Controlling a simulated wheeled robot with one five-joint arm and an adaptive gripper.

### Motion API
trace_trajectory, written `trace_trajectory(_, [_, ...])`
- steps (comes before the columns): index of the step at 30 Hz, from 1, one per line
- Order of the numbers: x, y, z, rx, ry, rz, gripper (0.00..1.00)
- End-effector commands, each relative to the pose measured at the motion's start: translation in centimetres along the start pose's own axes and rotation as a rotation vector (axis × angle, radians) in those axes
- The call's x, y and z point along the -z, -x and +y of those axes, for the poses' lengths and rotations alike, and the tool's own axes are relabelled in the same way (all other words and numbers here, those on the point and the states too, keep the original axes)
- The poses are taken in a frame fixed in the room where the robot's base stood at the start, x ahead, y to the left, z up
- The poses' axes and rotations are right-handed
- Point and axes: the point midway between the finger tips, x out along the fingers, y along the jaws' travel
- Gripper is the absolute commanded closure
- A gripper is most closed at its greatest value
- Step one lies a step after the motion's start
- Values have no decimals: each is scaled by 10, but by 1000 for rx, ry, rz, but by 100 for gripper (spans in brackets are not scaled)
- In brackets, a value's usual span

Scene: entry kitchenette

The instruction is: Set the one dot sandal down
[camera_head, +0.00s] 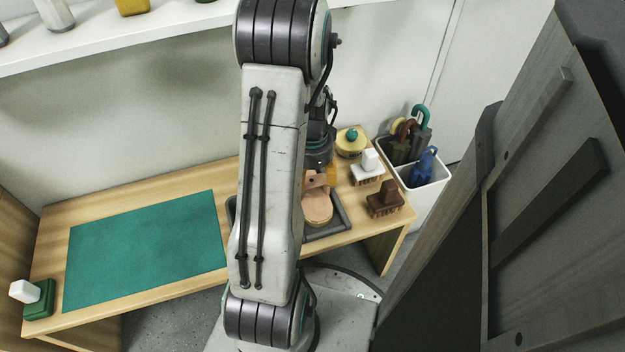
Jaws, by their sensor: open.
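A tan sandal (318,208) with a brown strap lies in a dark grey tray (342,219) on the right part of the wooden bench. One dark dot seems to show on its strap, though it is small. My arm covers the left part of the tray, so anything lying there is hidden. My gripper (322,168) is open, just above the strap end of the sandal. It is partly hidden behind my arm, and I cannot tell whether a finger touches the sandal.
A teal mat (145,250) lies on the bench's left. Right of the tray are a brown brush (384,203), a white-topped brush (368,170) and a yellow tin (350,145). A white umbrella bin (430,190) stands beyond. A grey panel (550,200) rises at right.

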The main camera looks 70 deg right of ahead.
Motion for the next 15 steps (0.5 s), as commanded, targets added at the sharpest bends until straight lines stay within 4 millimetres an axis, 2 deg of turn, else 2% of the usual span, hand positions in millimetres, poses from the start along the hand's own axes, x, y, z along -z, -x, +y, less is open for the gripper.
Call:
trace_trajectory(1, [0, 10, 0, 2, 0, 1, 33])
trace_trajectory(8, [0, 36, 0, 0, 0, 0, 33])
trace_trajectory(15, [1, 70, 0, 1, 0, 1, 33])
